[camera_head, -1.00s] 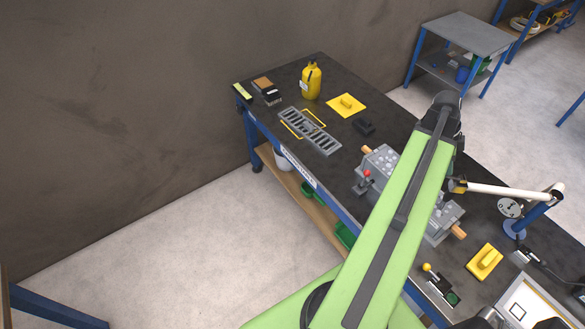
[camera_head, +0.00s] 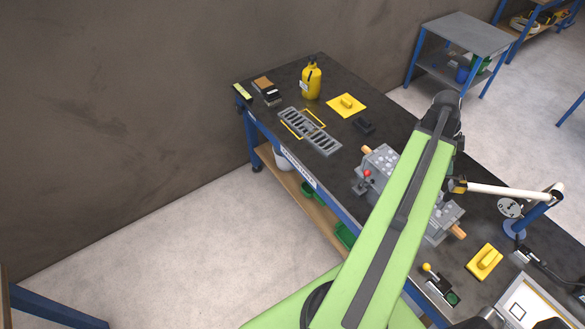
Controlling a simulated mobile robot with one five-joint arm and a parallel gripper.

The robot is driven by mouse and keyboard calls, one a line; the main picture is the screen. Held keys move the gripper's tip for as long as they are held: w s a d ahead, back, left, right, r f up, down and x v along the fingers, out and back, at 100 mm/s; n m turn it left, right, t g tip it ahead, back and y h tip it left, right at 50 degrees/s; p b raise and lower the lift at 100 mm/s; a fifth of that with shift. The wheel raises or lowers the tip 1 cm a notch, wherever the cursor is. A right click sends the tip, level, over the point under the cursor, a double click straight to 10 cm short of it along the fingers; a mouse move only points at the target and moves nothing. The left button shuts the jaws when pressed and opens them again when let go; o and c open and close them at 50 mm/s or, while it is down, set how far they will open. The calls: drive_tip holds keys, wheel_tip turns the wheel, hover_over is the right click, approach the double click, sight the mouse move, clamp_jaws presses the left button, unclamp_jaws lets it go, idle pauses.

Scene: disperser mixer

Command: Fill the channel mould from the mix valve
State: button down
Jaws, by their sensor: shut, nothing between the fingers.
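My gripper is not in view; my green arm reaches from the bottom up across the bench, and its dark far joint hides what lies behind it. A grey metal block with orange end handles (camera_head: 380,165) sits on the bench, its middle hidden by my arm. A small red knob (camera_head: 367,173) stands at its left end. A grey slotted piece (camera_head: 310,131) lies on the bench to the left, beside yellow corner marks. I cannot tell which of these is the channel mould, or whether the red knob belongs to the mix valve.
The dark bench (camera_head: 335,78) also bears a yellow bottle (camera_head: 311,80), a yellow plate with a handle (camera_head: 346,105), a yellow block (camera_head: 484,262), a yellow-knobbed lever (camera_head: 427,268) and a white-armed blue stand (camera_head: 535,212). A grey side table (camera_head: 468,33) stands behind.

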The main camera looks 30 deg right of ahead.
drive_tip(key=shift+r, duration=0.1)
drive_tip(key=shift+r+p, duration=0.6)
drive_tip(key=shift+p, duration=0.1)
idle(3.3)
wheel_tip(320, 180, up, 7)
drive_tip(key=p, duration=0.7)
